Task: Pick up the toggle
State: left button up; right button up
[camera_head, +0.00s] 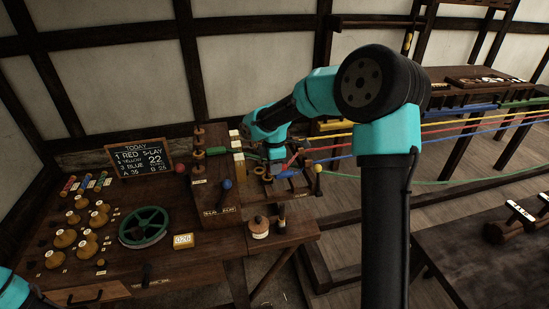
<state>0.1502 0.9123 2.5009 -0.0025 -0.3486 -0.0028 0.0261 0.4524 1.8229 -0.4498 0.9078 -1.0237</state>
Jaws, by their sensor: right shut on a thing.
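My right arm reaches over from the right, and its gripper (276,158) is low among the coloured strands at the right end of the wooden bench. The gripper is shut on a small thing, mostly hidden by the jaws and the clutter. I cannot make out its shape or tell for sure that it is the toggle. Red and blue parts show close beside the jaws. Of my left arm only a teal part shows in the bottom left corner; its gripper is out of view.
Yellow, red and blue strands (450,127) run right from the bench. A green wheel (144,227), a chalkboard (142,158), several wooden knobs (65,238) and a bottle (260,227) stand on the bench (185,262). A dark table (480,265) is at right.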

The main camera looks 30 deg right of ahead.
jog(key=shift+s+a+r, duration=0.1)
jog(key=shift+s+a, duration=0.45)
jog(key=shift+s, duration=0.35)
dwell(0.3)
